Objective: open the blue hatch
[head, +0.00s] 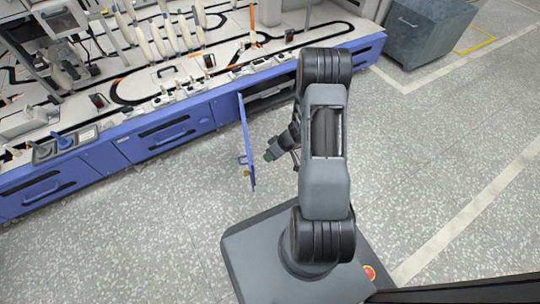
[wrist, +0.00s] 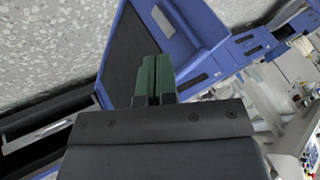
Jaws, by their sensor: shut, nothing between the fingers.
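The blue hatch (head: 247,142) stands swung out from the blue cabinet front, roughly square to it, seen nearly edge-on in the head view. A yellow piece shows near its lower free end. The dark cabinet opening (head: 270,88) is uncovered behind it. My gripper (head: 269,155) is just right of the hatch, on its inner side, partly hidden by my arm. In the wrist view its green fingers (wrist: 153,78) are together and empty. Behind them is a blue panel (wrist: 188,45) with a dark inset, apparently the hatch. I cannot tell whether they touch.
The blue cabinet row (head: 165,135) with several handled drawers runs along the bench. The bench top carries bobbins (head: 158,40) and small equipment. A grey cabinet (head: 425,35) stands at the upper right. The speckled floor left and right of my arm is clear.

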